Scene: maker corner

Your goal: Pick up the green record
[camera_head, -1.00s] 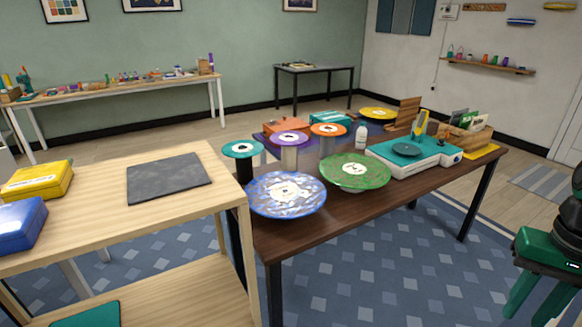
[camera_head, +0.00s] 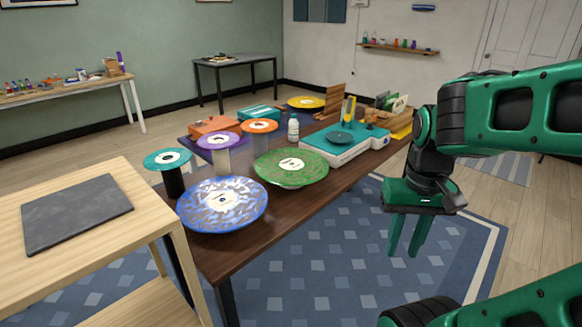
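The green record (camera_head: 303,176) is a large marbled green disc with a pale centre label. It lies flat, seemingly raised a little, on the dark wooden table, between the blue marbled record and the turntable. My gripper (camera_head: 405,253) points down at the right, off the table's right side, over the blue rug. Its two green fingers are well apart from the green record. A narrow gap seems to show between the fingers, and nothing shows between them.
A blue-white record (camera_head: 240,220) lies at the table's (camera_head: 222,259) near end. Small teal, purple and orange records stand on posts behind. A white bottle (camera_head: 293,128) stands behind the green record; a teal turntable (camera_head: 350,147) is to its right. A light wooden table (camera_head: 100,238) is at left.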

